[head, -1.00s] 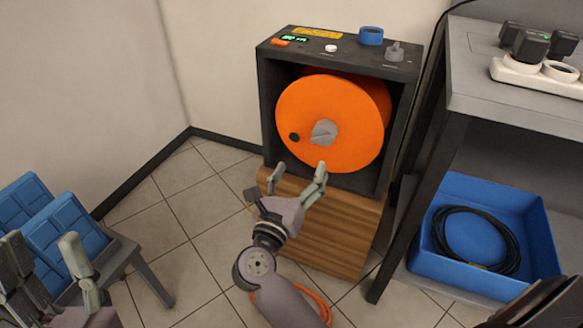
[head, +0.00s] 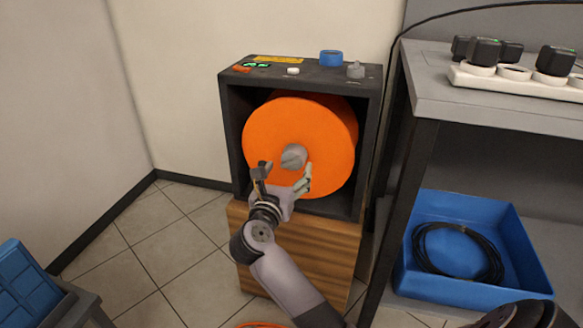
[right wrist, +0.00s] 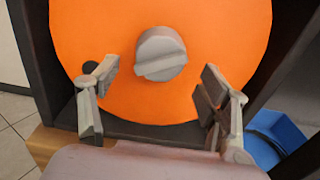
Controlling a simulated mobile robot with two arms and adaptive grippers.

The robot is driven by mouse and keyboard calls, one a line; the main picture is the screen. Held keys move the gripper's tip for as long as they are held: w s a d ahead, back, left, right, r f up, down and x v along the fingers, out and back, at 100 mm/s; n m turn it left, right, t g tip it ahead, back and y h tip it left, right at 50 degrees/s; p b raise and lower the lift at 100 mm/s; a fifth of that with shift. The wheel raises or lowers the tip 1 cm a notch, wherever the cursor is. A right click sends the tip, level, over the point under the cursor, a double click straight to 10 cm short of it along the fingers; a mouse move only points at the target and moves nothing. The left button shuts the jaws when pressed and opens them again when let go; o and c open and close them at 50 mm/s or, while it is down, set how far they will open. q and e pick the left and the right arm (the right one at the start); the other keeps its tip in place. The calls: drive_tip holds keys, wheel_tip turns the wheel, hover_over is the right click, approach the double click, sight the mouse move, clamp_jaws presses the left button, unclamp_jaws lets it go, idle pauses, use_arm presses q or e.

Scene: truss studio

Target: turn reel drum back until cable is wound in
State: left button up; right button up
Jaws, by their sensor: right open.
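The orange reel drum (head: 325,135) sits in a black open-fronted housing (head: 230,150), with a grey hub knob (head: 293,157) at its centre. My right gripper (head: 284,172) is open in front of the drum's lower part. In the right wrist view its fingers stand apart below and to either side of the hub knob (right wrist: 160,52). The small black crank handle (right wrist: 90,67) shows just behind the left fingertip there; I cannot tell whether they touch. A bit of orange cable (head: 262,325) shows on the floor at the bottom edge. My left gripper is out of view.
The housing stands on a wooden block (head: 320,255). A grey shelf (head: 500,105) at the right carries a power strip (head: 515,78); a blue bin (head: 430,285) with a coiled black cable (head: 490,270) sits below. Blue crates (head: 20,285) are at lower left.

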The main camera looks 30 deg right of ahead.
sight(291, 165)
drive_tip(key=shift+b+x, duration=0.35)
drive_tip(key=shift+x, duration=1.65)
drive_tip(key=shift+c, duration=0.3)
clamp_jaws()
